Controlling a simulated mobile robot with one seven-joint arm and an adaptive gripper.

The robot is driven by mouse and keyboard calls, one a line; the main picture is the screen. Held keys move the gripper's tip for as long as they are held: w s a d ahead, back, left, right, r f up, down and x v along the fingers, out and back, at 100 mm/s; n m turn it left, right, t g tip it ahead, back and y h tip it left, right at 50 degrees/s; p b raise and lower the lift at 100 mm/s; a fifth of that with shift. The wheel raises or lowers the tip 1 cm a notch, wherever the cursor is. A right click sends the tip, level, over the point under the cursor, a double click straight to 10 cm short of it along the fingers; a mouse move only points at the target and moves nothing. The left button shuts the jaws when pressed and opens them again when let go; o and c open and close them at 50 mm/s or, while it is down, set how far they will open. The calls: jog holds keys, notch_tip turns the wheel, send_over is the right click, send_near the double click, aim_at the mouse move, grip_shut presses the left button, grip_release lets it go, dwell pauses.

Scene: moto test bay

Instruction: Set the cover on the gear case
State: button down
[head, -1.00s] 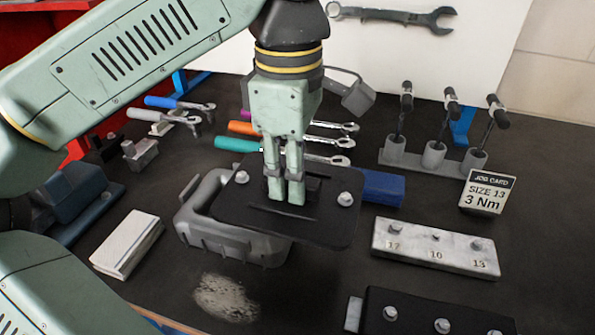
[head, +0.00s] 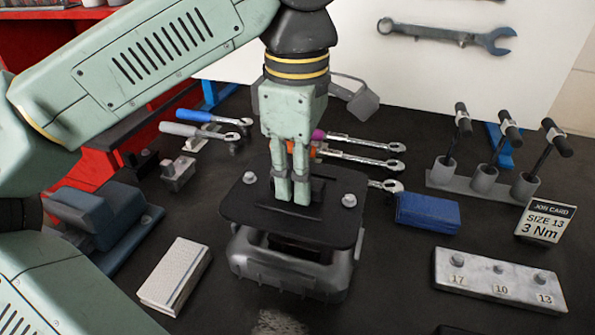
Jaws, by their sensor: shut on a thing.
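The cover (head: 250,205) is a flat black plate with a bolt near its left end and another near its right end. My gripper (head: 292,198) is shut on the raised grip at the middle of the cover. The gear case (head: 290,278) is a dark grey housing with an open top, standing on the bench below the cover. The cover hangs above the case, roughly level, and hides the back part of its opening. The dark opening shows under the cover's front edge. Whether any edge touches the case, I cannot tell.
A white block (head: 174,275) lies left of the case, and a blue box (head: 428,212) lies right. A numbered socket block (head: 498,280), a job card (head: 544,222) and a driver rack (head: 480,185) stand further right. Several wrenches (head: 365,145) lie behind.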

aim_at(297, 207)
jog(key=shift+f+b, duration=2.25)
jog(key=shift+f, duration=0.75)
jog(key=shift+f+b, duration=0.5)
jog(key=shift+f, duration=0.15)
jog(key=c, duration=1.4)
grip_release()
jog(key=shift+o, duration=0.2)
notch_tip(297, 207, up, 8)
jog(key=shift+f, duration=0.25)
